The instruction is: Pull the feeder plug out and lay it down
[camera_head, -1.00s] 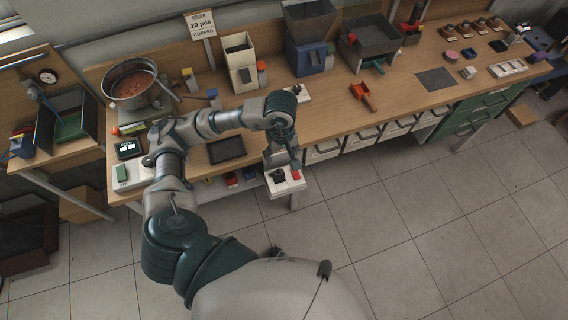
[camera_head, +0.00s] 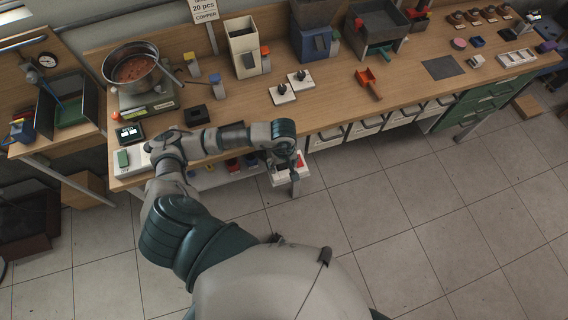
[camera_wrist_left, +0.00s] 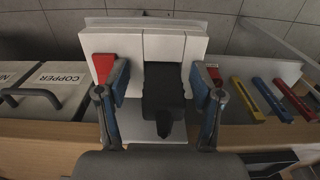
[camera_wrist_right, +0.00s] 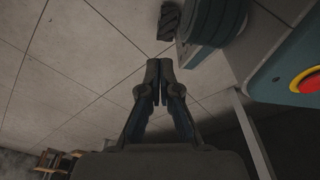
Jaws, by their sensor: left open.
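A white block unit (camera_head: 280,181) sits at the bench's front edge in the head view. In the left wrist view this white block (camera_wrist_left: 196,45) carries a black piece (camera_wrist_left: 163,92), which looks like the feeder plug, and red parts (camera_wrist_left: 103,66) on both sides. My left gripper (camera_head: 290,161) is over the unit. In the left wrist view its fingers (camera_wrist_left: 160,84) stand apart, one on each side of the black piece, with gaps visible. My right gripper (camera_wrist_right: 160,88) has its fingertips together with nothing visible between them, away from the bench top over the floor.
Two white plates with black knobs (camera_head: 283,97) (camera_head: 301,83) lie on the bench. A red scoop (camera_head: 370,84) lies to the right. A pot (camera_head: 132,69) stands on a scale at left. The bench front between plates and scoop is clear. A red button (camera_wrist_right: 308,82) shows near my right gripper.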

